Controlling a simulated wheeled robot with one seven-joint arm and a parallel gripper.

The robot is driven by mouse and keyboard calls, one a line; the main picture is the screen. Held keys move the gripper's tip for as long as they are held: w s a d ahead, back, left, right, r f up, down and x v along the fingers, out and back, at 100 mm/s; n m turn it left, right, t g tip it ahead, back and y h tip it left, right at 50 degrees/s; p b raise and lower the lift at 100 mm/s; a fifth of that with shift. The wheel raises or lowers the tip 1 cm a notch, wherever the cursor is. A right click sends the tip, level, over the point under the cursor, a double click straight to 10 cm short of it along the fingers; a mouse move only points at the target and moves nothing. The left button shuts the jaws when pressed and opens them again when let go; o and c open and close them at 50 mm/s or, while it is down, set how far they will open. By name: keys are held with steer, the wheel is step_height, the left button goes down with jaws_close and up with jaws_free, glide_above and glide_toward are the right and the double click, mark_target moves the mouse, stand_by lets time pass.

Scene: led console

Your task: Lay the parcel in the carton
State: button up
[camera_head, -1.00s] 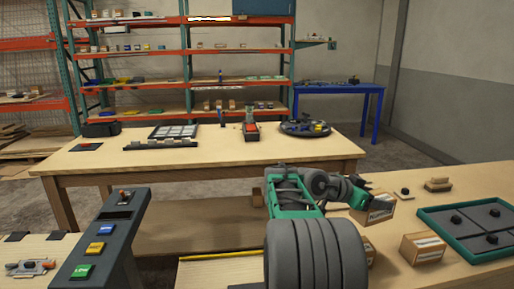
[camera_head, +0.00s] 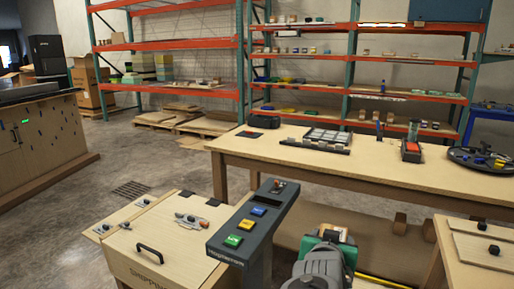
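My arm reaches forward at the bottom centre, over the gap between the benches. At its end my gripper (camera_head: 328,237) is mostly hidden behind its own green and grey links. A brown parcel with a white and orange label (camera_head: 334,230) shows just beyond it, clear of any tabletop and seemingly held; the fingers on it are hidden. A light tan box with a black handle on top and dark lettering on its front (camera_head: 160,268) stands at the lower left. I cannot tell whether it is the carton; no open carton is plain in this view.
A dark console (camera_head: 255,222) with yellow, blue and green buttons stands between the tan box and my arm. A long wooden bench (camera_head: 395,170) with trays and tools lies ahead. Another worktop (camera_head: 478,250) is at the right. Open floor (camera_head: 150,165) lies at the left.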

mark_target(320, 233)
steer(key=a, duration=0.2)
steer(key=a+n+y, duration=0.1)
steer(key=shift+s+a+f+t, duration=0.25)
steer(key=shift+s+a+t, duration=0.05)
steer(key=shift+s, duration=0.1)
steer(key=shift+w+r+p, duration=0.1)
steer(key=shift+r+p, duration=0.25)
steer(key=shift+p, duration=0.5)
steer(key=w+p, duration=0.1)
steer(key=p, duration=0.6)
steer(key=w+f+n+y+p, duration=0.1)
steer(key=p, duration=0.3)
steer(key=shift+w+d, duration=0.3)
steer(key=shift+d, duration=0.1)
steer(key=shift+d+r+n+y, duration=0.1)
steer(key=shift+r+n+y, duration=0.15)
steer(key=shift+n+y, duration=0.2)
steer(key=shift+s+r+n+t+y, duration=0.15)
steer(key=shift+r+n+t+y, duration=0.2)
steer(key=shift+r+y, duration=0.15)
steer(key=shift+s+a+r+n+y, duration=0.15)
steer(key=shift+a+r+n+y, duration=0.35)
steer(key=shift+r+y, duration=0.15)
